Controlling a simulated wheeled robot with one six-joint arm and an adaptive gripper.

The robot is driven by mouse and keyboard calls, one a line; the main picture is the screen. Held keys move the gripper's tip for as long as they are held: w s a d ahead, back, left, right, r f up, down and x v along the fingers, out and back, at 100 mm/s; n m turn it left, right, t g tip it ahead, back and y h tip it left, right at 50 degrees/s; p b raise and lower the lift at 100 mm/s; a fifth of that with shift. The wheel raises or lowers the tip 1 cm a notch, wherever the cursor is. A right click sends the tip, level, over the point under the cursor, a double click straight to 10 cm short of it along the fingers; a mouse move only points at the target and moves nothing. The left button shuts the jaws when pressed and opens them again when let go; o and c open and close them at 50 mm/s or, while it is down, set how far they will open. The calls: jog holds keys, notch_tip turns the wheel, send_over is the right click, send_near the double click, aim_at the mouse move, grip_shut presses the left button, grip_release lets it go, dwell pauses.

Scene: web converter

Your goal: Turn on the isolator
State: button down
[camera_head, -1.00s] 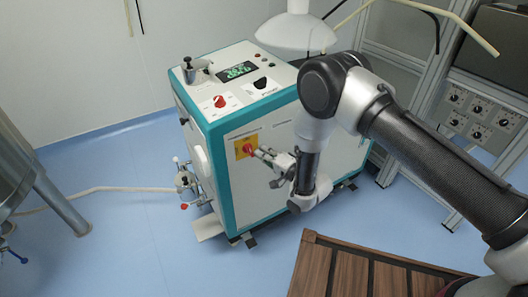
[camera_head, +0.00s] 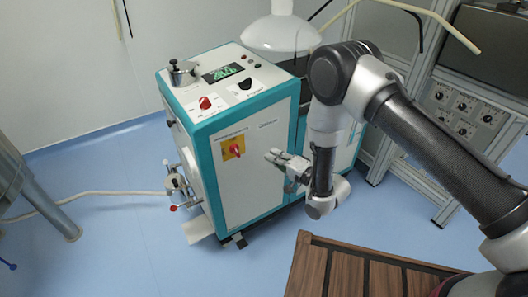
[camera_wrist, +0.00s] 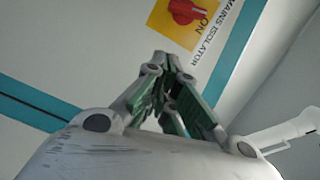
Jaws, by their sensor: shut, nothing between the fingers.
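The isolator is a red rotary handle (camera_head: 235,149) on a yellow plate, on the front of the white and teal cabinet (camera_head: 250,185). In the wrist view the red handle (camera_wrist: 183,11) is at the top edge, partly cut off, with the word ON beside it and MAINS ISOLATOR printed next to the plate. My gripper (camera_head: 270,154) is in front of the cabinet panel, right of the handle and apart from it. In the wrist view my gripper (camera_wrist: 170,62) has its fingertips together and holds nothing.
The cabinet top carries a red knob (camera_head: 205,103), a black knob (camera_head: 246,84) and a lit green display (camera_head: 222,73). A slatted wooden surface (camera_head: 340,270) lies at the lower right. Valve fittings (camera_head: 177,184) stick out on the left. Blue floor is free in front.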

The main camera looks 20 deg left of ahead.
jog(key=shift+v, duration=1.05)
